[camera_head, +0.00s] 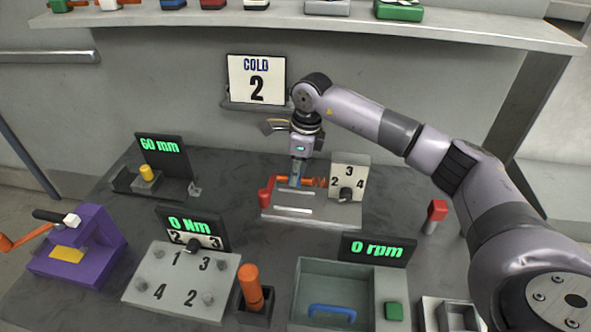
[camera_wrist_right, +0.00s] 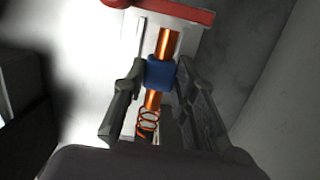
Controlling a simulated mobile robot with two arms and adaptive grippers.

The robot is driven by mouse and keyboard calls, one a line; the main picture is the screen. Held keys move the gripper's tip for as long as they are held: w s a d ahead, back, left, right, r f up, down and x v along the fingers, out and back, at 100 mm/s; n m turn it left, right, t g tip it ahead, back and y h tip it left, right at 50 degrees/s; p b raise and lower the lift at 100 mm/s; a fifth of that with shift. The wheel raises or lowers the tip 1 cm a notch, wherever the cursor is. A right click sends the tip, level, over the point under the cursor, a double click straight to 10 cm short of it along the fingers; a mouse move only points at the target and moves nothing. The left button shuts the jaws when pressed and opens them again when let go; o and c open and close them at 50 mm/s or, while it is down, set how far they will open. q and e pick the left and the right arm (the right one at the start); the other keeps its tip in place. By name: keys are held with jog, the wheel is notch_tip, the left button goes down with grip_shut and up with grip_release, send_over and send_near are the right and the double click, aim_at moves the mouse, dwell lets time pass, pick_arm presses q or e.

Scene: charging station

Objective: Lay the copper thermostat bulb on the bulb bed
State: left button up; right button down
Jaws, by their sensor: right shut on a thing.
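The copper thermostat bulb (camera_head: 281,178) is an orange-brown cylinder with a blue collar and a thin coil (camera_head: 320,182) trailing right. My right gripper (camera_head: 296,180) is shut on the blue collar. In the wrist view the bulb (camera_wrist_right: 168,43) extends beyond the fingers (camera_wrist_right: 162,75), with the coil (camera_wrist_right: 147,120) on the near side. The bulb is over the pale base plate (camera_head: 320,212) of the thermostat unit, which has light strips (camera_head: 292,210) and a red lever (camera_head: 267,192). I cannot tell which part is the bed, or whether the bulb touches it. My left gripper is out of view.
A numbered dial panel (camera_head: 349,175) stands right of the bulb; a "COLD 2" sign (camera_head: 257,80) hangs behind. The purple device (camera_head: 85,252), numbered plate (camera_head: 160,290), orange-handled tool (camera_head: 251,287) and grey bin (camera_head: 303,285) occupy the front. A shelf (camera_head: 300,28) crosses above.

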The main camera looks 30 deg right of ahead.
jog(key=shift+f+b, duration=2.05)
jog(key=shift+f, duration=1.25)
jog(key=c, duration=1.2)
grip_release()
jog(key=shift+r, duration=0.15)
jog(key=r, duration=0.4)
jog(key=d+r, duration=0.1)
jog(key=r, duration=0.2)
jog(key=s+r, duration=0.1)
jog(key=r, duration=0.3)
jog(key=shift+s+d+r, duration=0.1)
jog(key=shift+d+r, duration=0.15)
jog(key=shift+r, duration=0.1)
